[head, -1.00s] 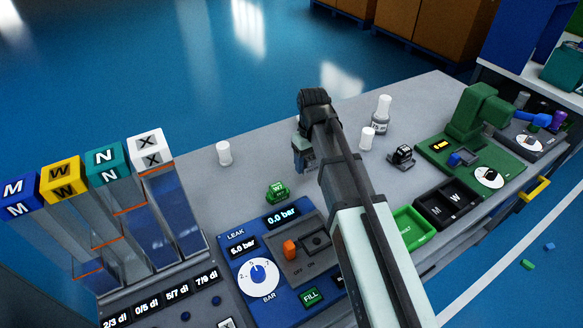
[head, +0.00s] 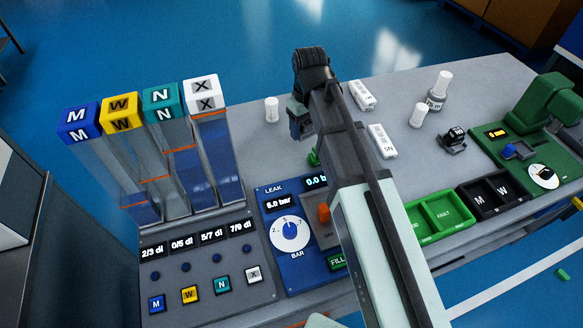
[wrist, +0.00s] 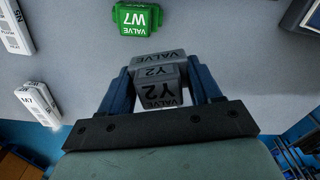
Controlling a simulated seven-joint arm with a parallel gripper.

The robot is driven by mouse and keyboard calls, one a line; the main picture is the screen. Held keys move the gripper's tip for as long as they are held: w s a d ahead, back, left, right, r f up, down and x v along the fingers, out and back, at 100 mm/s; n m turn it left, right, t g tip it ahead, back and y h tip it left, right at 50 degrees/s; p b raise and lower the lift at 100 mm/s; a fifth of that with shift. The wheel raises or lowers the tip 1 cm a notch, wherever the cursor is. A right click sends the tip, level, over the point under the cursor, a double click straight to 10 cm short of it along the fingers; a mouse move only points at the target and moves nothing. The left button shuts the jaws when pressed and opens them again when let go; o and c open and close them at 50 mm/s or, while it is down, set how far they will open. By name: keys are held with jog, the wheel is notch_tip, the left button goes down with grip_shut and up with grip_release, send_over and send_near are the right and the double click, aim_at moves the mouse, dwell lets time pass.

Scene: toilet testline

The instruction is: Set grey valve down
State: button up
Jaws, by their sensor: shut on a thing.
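My gripper (head: 301,128) is over the grey table, in front of the short white cylinder. In the wrist view my gripper (wrist: 160,98) has its two blue fingers shut on the grey valve (wrist: 158,88), marked Y2. In the head view the grey valve is mostly hidden by my gripper and cannot be made out clearly. I cannot tell whether it touches the table. A green valve (wrist: 137,18), marked W7, lies apart from it on the table. In the head view the green valve (head: 313,159) is mostly hidden behind my arm.
Two white labelled blocks (head: 362,95) (head: 383,141) lie right of my arm. A white cylinder (head: 271,109) stands left of my gripper. The blue leak panel (head: 285,255), tall clear tubes (head: 215,150) and green tray (head: 445,212) line the front.

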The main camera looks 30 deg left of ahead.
aim_at(291, 168)
jog(key=s+a+r+n, duration=0.1)
jog(key=s+a, duration=0.1)
jog(key=s, duration=0.4)
jog(key=shift+s+d+f, duration=0.1)
jog(key=shift+d+f, duration=0.05)
jog(key=shift+f, duration=2.35)
jog(key=shift+d+f, duration=0.1)
jog(key=shift+f, duration=2.4)
jog(key=o, duration=1.2)
jog(key=shift+f, duration=0.1)
jog(key=shift+c, duration=0.2)
notch_tip(291, 168, up, 12)
